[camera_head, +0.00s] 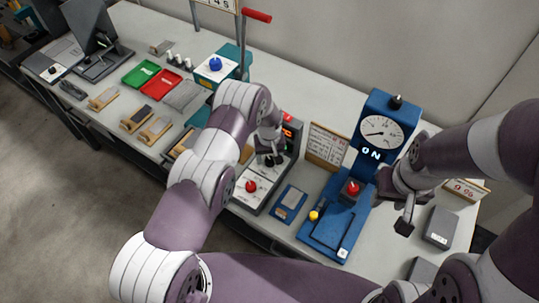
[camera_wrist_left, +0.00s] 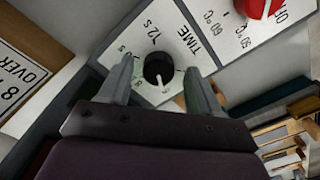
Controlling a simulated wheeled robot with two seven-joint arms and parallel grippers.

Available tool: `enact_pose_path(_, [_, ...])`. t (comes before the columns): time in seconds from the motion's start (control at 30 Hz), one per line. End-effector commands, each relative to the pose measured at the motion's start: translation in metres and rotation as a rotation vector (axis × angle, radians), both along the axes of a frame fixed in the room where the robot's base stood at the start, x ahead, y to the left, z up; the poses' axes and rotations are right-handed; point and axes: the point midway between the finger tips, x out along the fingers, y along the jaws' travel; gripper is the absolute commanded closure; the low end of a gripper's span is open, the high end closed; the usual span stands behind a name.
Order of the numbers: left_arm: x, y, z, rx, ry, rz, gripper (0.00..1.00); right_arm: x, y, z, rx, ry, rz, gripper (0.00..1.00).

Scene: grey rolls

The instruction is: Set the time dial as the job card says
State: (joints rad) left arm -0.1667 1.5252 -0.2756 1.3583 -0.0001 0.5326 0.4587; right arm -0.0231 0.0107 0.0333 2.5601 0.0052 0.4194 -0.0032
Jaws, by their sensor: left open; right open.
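The time dial (camera_wrist_left: 158,68) is a black round knob on a white plate marked "TIME" and "12 s" in the left wrist view. Its white pointer line faces the bottom of that view, towards my gripper. My left gripper (camera_wrist_left: 160,84) is open, with one finger on each side of the knob; contact cannot be told. In the head view my left gripper (camera_head: 268,160) hides the dial on the control box (camera_head: 282,172). A wood-framed card (camera_head: 327,143) stands behind; its text is too small there. My right gripper (camera_head: 394,208) is open and empty beside the blue press.
A red knob (camera_wrist_left: 262,6) with temperature marks sits beside the time dial. A framed card reading "8 OVER" (camera_wrist_left: 18,82) is at the left of the wrist view. The blue press (camera_head: 340,215) with a gauge (camera_head: 381,132) stands at right. Red (camera_head: 160,84) and green trays lie farther left.

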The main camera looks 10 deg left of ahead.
Motion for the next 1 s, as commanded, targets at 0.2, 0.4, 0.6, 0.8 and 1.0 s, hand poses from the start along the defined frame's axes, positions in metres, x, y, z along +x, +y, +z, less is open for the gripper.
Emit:
enact_pose_path(0.2, [0.0, 0.0, 0.0, 0.0, 0.0, 0.0, 0.53, 0.0, 0.0, 0.0, 0.0, 0.0, 0.0, 0.57])
enact_pose_path(0.4, [0.0, 0.0, 0.0, 0.0, 0.001, 0.0, 0.93, 0.0, 0.0, 0.0, 0.0, 0.0, 0.0, 0.57])
enact_pose_path(0.6, [0.0, 0.0, -0.001, 0.0, 0.001, 0.016, 0.93, 0.0, 0.0, -0.004, 0.0, 0.0, 0.0, 0.57])
enact_pose_path(0.8, [0.0, 0.0, -0.003, -0.001, 0.001, 0.097, 0.93, 0.0, 0.0, -0.016, 0.0, 0.0, 0.0, 0.57])
enact_pose_path(1.0, [0.0, 0.0, -0.005, -0.001, 0.0, 0.252, 0.93, 0.0, 0.0, -0.037, 0.0, 0.0, 0.0, 0.57])
